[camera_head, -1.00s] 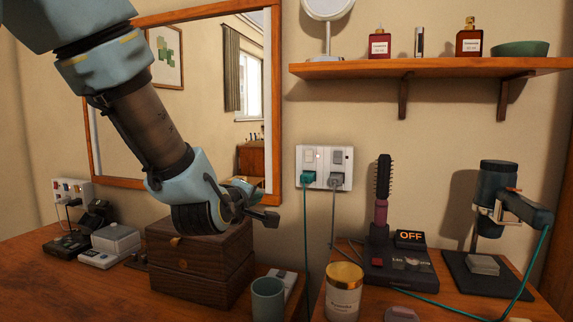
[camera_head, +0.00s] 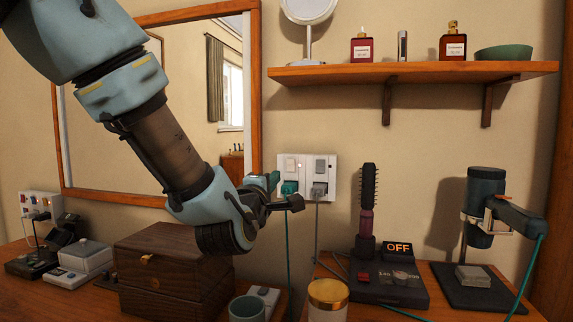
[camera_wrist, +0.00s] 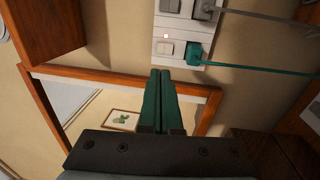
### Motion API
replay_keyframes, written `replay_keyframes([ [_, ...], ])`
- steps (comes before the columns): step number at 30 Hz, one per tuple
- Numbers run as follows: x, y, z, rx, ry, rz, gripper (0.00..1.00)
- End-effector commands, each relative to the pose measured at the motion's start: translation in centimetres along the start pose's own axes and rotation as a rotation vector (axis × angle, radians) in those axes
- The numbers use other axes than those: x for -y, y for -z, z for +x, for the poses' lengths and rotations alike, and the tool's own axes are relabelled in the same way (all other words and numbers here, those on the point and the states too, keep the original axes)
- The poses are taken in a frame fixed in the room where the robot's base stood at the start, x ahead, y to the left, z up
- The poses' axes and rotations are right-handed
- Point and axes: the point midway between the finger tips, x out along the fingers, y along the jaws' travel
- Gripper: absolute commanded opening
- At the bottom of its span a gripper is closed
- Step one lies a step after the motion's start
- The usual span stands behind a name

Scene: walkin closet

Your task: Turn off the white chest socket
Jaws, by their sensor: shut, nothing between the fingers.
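A white double wall socket (camera_head: 305,178) is right of the mirror. Its left half has a pale switch (camera_head: 291,165) above a teal plug (camera_head: 289,187); its right half has a grey switch (camera_head: 320,165) above a grey plug (camera_head: 320,189). My gripper (camera_head: 279,189) is at the socket's left edge. Its green fingers (camera_wrist: 160,72) are shut and empty, just short of the socket in that picture. I cannot tell if they touch it.
Another wall socket (camera_head: 39,205) with coloured switches is at far left. A wooden box (camera_head: 170,262) stands below my arm, a mug (camera_head: 247,309) and gold-lidded jar (camera_head: 327,295) in front. Cords hang below the socket. A hairbrush stand (camera_head: 385,290) reads OFF. A shelf (camera_head: 410,72) is above.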

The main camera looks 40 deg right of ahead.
Motion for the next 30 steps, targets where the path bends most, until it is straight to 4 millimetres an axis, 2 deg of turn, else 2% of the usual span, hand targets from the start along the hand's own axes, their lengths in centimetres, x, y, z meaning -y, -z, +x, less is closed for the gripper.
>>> replay_keyframes([
  [9, -0.3, 0.0, 6.7, 0.0, 0.002, 0.0, 0.0],
  [15, -0.3, 0.0, 10.0, 0.0, 0.001, 0.0, 0.0],
  [21, -0.1, 0.0, 11.6, 0.0, 0.002, 0.001, 0.0],
  [30, 0.1, 0.0, 11.8, 0.0, 0.001, 0.002, 0.0],
])
